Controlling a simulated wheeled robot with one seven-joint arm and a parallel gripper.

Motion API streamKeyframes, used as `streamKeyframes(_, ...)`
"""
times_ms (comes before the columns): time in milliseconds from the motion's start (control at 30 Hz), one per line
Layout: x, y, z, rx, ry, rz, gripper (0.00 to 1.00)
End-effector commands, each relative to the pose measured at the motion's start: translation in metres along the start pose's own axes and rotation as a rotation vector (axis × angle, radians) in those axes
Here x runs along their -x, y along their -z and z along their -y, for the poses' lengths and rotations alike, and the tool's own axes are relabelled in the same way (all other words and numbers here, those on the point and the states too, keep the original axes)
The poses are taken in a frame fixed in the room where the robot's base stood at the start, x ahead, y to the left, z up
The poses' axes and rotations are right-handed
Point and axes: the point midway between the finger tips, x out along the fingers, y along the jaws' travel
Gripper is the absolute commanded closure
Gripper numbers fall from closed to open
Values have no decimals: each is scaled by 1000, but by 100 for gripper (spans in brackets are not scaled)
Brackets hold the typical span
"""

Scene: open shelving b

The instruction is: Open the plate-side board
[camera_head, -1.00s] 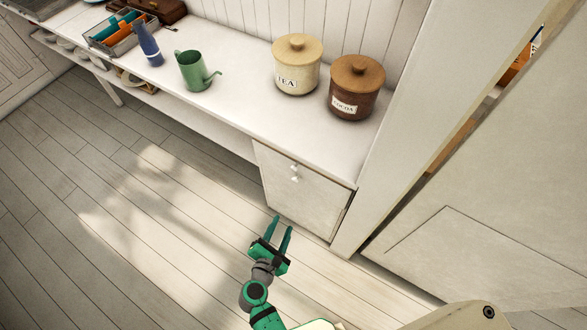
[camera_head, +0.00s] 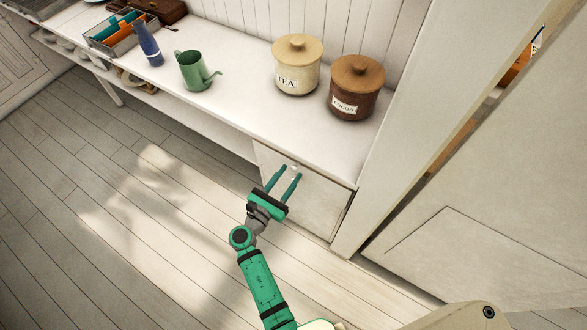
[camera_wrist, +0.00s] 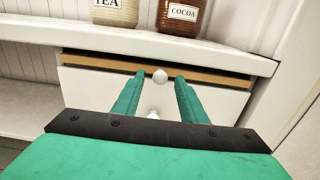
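A white cabinet front (camera_head: 318,205) sits under the right end of the counter; I cannot tell whether it is the plate-side board. Contact with the knob cannot be told.
On the counter (camera_head: 235,98) stand a tea jar (camera_head: 297,75), a cocoa jar (camera_head: 354,98), a green watering can (camera_head: 192,72) and a blue bottle (camera_head: 147,45). Plates (camera_head: 66,45) lie on a lower shelf at far left. A white upright panel borders the cabinet on the right. The floor in front is clear.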

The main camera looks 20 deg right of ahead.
Motion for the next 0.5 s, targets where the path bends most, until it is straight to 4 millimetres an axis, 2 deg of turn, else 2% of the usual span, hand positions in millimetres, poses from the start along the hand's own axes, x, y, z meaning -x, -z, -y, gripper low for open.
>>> streamKeyframes(200,-27,0,0,-1,2,0,61)
streamKeyframes(500,-35,0,0,-1,-1,-1,61)
